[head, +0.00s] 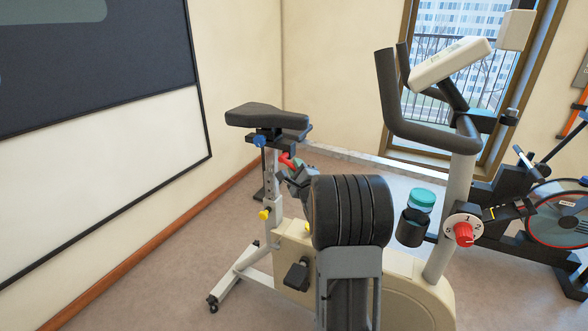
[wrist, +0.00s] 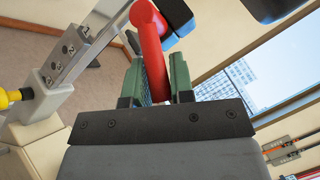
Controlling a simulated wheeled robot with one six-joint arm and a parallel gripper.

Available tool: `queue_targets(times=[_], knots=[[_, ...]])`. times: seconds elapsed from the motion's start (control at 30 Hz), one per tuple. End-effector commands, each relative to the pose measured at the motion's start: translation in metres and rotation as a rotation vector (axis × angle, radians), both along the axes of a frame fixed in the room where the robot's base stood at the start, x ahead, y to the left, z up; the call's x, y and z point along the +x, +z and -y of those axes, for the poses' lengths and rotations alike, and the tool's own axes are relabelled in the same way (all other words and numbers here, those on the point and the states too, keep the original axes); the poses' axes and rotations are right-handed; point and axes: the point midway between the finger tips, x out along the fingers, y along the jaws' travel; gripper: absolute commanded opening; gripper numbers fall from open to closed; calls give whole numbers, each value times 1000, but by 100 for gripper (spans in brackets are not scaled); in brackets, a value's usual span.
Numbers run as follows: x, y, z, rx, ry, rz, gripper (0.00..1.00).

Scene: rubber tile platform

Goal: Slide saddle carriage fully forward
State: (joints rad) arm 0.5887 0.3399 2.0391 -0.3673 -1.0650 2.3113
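The exercise bike's black saddle (head: 265,117) sits on top of a post at the left of the head view, with a dark carriage under it. A blue knob (head: 259,140) is on the near side of that carriage. My gripper (head: 292,168) is at this lever. In the wrist view its green-padded fingers (wrist: 157,80) stand close on both sides of the lever and appear shut on it. The saddle's slide rail is mostly hidden.
A metal post with holes and a yellow knob (wrist: 8,98) is at the left of the wrist view. The handlebar (head: 425,125), console (head: 449,63) and dial with a red knob (head: 463,234) stand to the right. Another exercise machine (head: 560,215) is at far right.

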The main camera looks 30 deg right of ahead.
Motion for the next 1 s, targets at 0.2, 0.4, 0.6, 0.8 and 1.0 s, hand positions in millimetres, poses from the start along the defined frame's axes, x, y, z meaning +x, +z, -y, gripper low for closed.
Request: queue_targets(times=[0.2, 0.4, 0.6, 0.8, 1.0], knots=[[0, 2, 1, 2, -4, 6, 42], [1, 1, -2, 2, 1, 3, 44], [-9, -1, -4, 2, 0, 2, 44], [-45, -8, -11, 2, -5, 1, 44], [-84, -17, -22, 2, -5, 3, 44]])
